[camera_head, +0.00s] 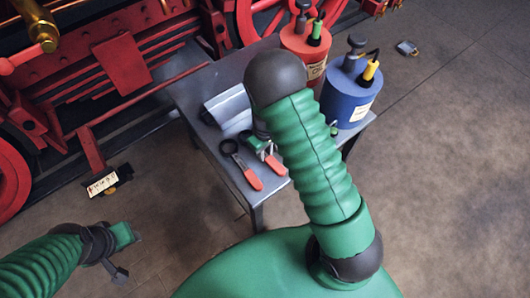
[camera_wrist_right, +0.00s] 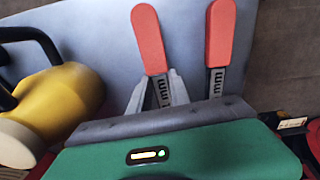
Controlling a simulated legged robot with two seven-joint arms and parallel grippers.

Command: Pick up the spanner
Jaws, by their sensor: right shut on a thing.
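Two red-handled spanners lie side by side on a grey table (camera_head: 185,92). My right gripper (camera_wrist_right: 158,92) is shut on the shaft of one spanner (camera_wrist_right: 148,38), the left one in the wrist view. In the head view that spanner (camera_head: 276,166) is the right one, and its far end is hidden by my gripper and arm. The other spanner (camera_wrist_right: 220,35) is apart from the fingers; its dark ring end and red handle show in the head view (camera_head: 253,180). My left gripper (camera_head: 122,240) hangs over the floor, away from the table; its fingers are unclear.
A red can (camera_head: 303,50) and a blue can (camera_head: 350,98) with a yellow-tipped spout stand on the table's right side. A pale grey object (camera_head: 230,108) lies behind the spanners. A red locomotive (camera_head: 120,65) stands behind and left. The floor at right is mostly clear.

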